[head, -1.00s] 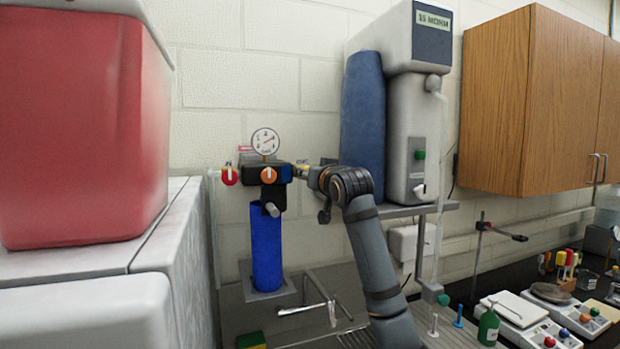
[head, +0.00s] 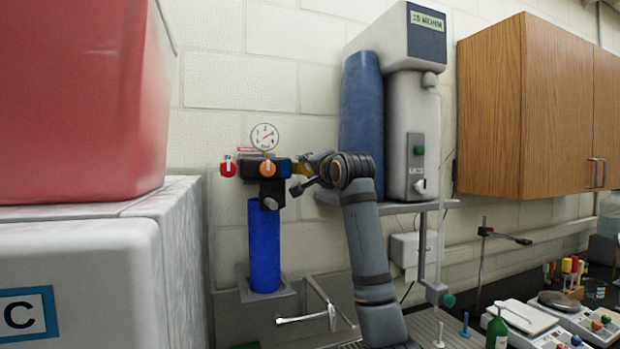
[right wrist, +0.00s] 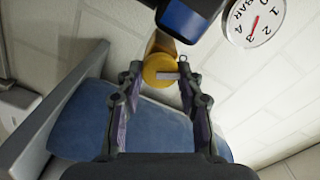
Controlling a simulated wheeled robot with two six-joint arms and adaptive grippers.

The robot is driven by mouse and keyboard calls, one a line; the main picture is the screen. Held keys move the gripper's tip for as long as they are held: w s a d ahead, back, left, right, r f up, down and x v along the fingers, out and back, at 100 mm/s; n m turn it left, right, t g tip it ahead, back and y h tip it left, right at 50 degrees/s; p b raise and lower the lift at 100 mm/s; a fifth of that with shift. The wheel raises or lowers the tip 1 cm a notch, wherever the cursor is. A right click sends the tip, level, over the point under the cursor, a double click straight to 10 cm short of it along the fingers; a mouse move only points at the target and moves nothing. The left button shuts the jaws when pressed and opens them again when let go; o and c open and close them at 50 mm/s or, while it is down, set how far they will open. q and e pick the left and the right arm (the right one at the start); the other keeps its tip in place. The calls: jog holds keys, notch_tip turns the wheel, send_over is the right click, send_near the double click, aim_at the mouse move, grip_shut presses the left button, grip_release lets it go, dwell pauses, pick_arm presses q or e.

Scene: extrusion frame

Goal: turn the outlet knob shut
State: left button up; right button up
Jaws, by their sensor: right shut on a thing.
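A black and blue regulator block (head: 251,168) sits on top of a blue cylinder (head: 264,245), with a round pressure gauge (head: 264,137) above it. It carries a red knob (head: 228,167) at the left, an orange knob (head: 267,169) in front and a yellow knob at the right end, mostly hidden in the head view. In the right wrist view the yellow knob (right wrist: 157,70) shows with a pale bar on its face. My right gripper (head: 307,166) is shut on the yellow knob; its fingertips (right wrist: 160,72) stand on either side. My left gripper is not in view.
A water purifier (head: 408,130) and blue tank (head: 361,110) stand on a wall shelf behind my right arm. A sink with a tap (head: 308,317) lies below. A large red-sided container (head: 75,100) on a white cabinet fills the left.

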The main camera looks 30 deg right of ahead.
jog(key=m+b, duration=0.2)
jog(key=m, duration=0.1)
jog(key=shift+f, duration=0.15)
jog(key=shift+m+b, duration=0.65)
jog(key=shift+m, duration=0.65)
jog(key=o, duration=1.1)
jog(key=v, duration=1.2)
